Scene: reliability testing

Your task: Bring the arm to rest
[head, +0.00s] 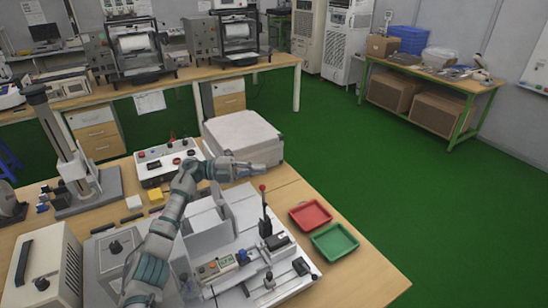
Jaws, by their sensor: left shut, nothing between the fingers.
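My left arm comes in from the lower left and reaches over the wooden workbench (365,275). My left gripper (262,168) points right, shut and empty, above the bench. It is in front of a large white box (240,130) in the picture. Below it stands a test fixture with a red-knobbed lever (263,205) on a pale base plate; I cannot tell the exact gap between them. My right arm and gripper are not in view.
A red tray (310,215) and a green tray (335,242) lie right of the fixture. A control box with buttons (165,162), a column stand (62,150) and a beige instrument (48,270) occupy the left. Green floor (400,190) is clear at right.

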